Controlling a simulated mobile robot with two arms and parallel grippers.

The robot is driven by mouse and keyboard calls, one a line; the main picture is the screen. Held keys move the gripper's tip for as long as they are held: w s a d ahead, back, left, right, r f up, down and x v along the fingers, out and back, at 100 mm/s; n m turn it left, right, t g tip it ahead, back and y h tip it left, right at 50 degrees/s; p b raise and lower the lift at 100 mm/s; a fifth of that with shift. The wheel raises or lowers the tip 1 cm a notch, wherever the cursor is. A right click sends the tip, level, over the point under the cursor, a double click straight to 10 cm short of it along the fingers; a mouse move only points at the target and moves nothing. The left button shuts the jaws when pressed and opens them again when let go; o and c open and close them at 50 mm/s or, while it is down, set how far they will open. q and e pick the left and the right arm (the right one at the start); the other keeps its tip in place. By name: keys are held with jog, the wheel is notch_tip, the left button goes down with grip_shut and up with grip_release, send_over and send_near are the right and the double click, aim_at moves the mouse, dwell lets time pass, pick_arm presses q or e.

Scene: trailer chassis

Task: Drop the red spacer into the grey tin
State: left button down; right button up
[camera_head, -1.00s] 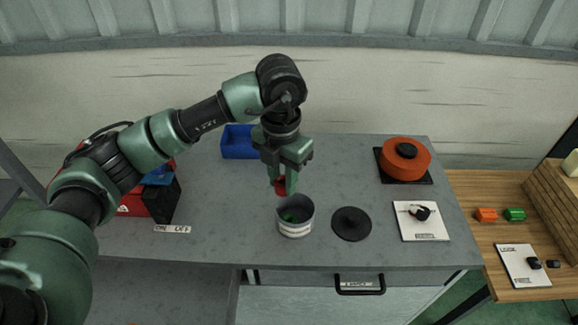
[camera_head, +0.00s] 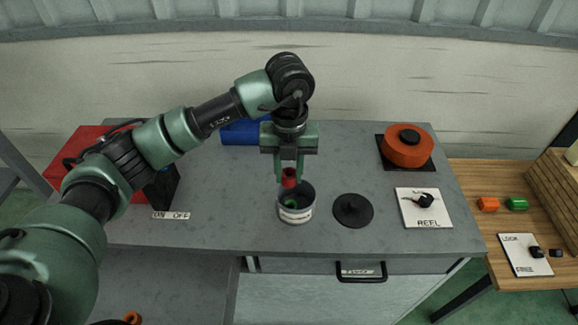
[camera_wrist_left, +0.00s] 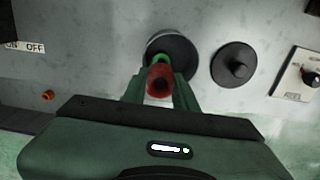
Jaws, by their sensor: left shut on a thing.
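My left gripper (camera_head: 290,176) points down and is shut on the red spacer (camera_head: 289,178), a small red piece with a hole. The spacer is held just above the grey tin (camera_head: 297,213), near its far rim. The tin is open and upright on the grey bench, with a green piece (camera_head: 291,203) inside. In the left wrist view the red spacer (camera_wrist_left: 160,82) sits between the fingertips and overlaps the tin (camera_wrist_left: 178,45). My right gripper is not in view.
A black round lid with a knob (camera_head: 352,210) lies right of the tin. Further right are the REEL plate (camera_head: 425,212) and an orange reel (camera_head: 407,148). A blue bin (camera_head: 243,132) stands behind the arm. A wooden table (camera_head: 500,180) at right holds orange and green pieces.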

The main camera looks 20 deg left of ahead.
pick_arm(q)
jog(key=shift+f, duration=0.35)
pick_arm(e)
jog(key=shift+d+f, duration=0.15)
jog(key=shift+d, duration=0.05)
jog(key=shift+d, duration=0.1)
pick_arm(q)
jog(key=c, duration=1)
grip_release()
jog(key=shift+c, duration=0.2)
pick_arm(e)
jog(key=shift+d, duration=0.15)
pick_arm(q)
notch_tip(320, 180, up, 8)
jog(key=b, duration=0.2)
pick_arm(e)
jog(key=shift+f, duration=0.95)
pick_arm(q)
jog(key=shift+f, duration=0.1)
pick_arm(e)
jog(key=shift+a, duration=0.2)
